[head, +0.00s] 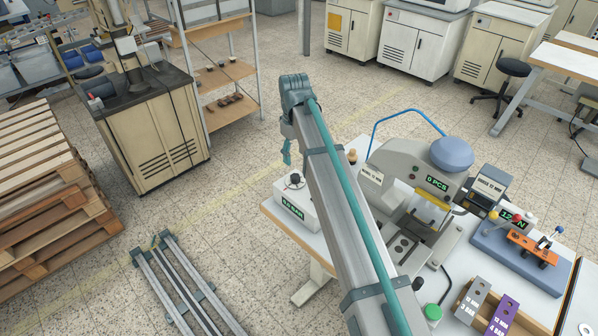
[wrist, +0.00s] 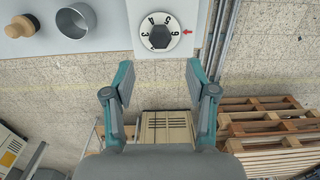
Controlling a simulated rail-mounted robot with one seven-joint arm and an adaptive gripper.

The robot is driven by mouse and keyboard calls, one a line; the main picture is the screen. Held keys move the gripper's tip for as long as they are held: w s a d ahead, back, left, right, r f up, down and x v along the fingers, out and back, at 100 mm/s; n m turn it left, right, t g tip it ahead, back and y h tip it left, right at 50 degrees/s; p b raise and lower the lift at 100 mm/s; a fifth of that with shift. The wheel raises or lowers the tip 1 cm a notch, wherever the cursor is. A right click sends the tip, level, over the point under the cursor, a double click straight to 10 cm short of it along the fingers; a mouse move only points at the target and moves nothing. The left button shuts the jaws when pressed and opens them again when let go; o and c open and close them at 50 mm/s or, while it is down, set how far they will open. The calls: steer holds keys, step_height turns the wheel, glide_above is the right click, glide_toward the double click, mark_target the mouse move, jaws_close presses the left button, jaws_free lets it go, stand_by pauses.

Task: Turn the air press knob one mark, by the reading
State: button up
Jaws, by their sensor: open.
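The air press knob (wrist: 160,37) is a dark hexagonal grip on a round white dial with black numbers, at the top of the wrist view. A red arrow (wrist: 188,32) sits at the dial's right edge, beside the 6. In the head view the knob (head: 296,180) is on top of a white box, and a green BAR display (head: 292,207) on its side has digits too small to read surely. My gripper (wrist: 160,78) is open and empty, its teal fingers apart, short of the knob in the picture. In the head view a teal finger (head: 287,152) shows beyond my arm.
A grey press (head: 410,165) with a blue dome and a "0 PCS" display stands right of the box. Labelled grey and purple blocks (head: 503,316) and a green button (head: 433,312) lie in front. A metal cup (wrist: 75,20) is left of the knob. Pallets (head: 45,190) stand left.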

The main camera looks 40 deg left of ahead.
mark_target(295, 176)
step_height(295, 176, down, 9)
steer(key=p, duration=0.2)
steer(key=shift+f+p, duration=0.2)
steer(key=shift+p, duration=0.15)
jaws_close()
steer(key=shift+m, duration=0.3)
steer(key=m+b, duration=0.2)
steer(key=m, duration=0.3)
steer(key=m+b, duration=0.1)
steer(key=m, duration=0.5)
stand_by(0.3)
stand_by(0.4)
